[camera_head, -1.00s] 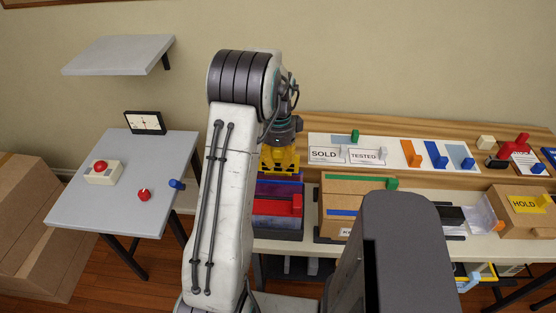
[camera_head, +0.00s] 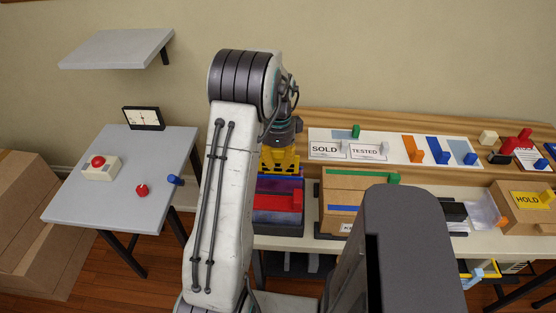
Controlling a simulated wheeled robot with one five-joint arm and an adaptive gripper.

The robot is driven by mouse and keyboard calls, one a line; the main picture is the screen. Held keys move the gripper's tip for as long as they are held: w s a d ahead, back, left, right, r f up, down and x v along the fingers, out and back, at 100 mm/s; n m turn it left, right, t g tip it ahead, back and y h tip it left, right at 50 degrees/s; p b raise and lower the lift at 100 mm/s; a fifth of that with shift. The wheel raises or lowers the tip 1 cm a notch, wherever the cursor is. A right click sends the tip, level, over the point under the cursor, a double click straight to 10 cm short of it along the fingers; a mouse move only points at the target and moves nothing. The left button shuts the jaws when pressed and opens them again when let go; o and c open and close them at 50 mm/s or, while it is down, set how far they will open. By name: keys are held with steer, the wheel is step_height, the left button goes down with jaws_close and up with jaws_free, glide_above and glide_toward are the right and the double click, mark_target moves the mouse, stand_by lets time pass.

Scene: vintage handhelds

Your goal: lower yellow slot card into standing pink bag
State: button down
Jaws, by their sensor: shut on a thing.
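My gripper (camera_head: 279,168), with yellow fingers, points down over a dark bin (camera_head: 277,226) at the front of the wooden bench. It is shut, and my arm partly covers it. The yellow slot card is hard to tell from the yellow fingers at this distance. I cannot make out a pink bag in this view. The bin below holds purple and blue upright pieces and a red block-handled piece (camera_head: 290,201), just below and right of my fingertips.
A cardboard box (camera_head: 337,195) with a green-handled card stands right of the bin. Behind lie SOLD (camera_head: 324,149) and TESTED (camera_head: 364,152) cards and several coloured handled cards. A HOLD box (camera_head: 521,216) is far right. A grey table (camera_head: 115,185) with a red button (camera_head: 97,162) stands left.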

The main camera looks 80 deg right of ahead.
mark_target(278, 150)
steer(key=shift+f+b, duration=1.35)
steer(key=shift+f, duration=0.45)
steer(key=c, duration=0.9)
jaws_free()
steer(key=shift+o, duration=0.2)
steer(key=shift+r+p, duration=2.65)
steer(key=shift+r, duration=0.9)
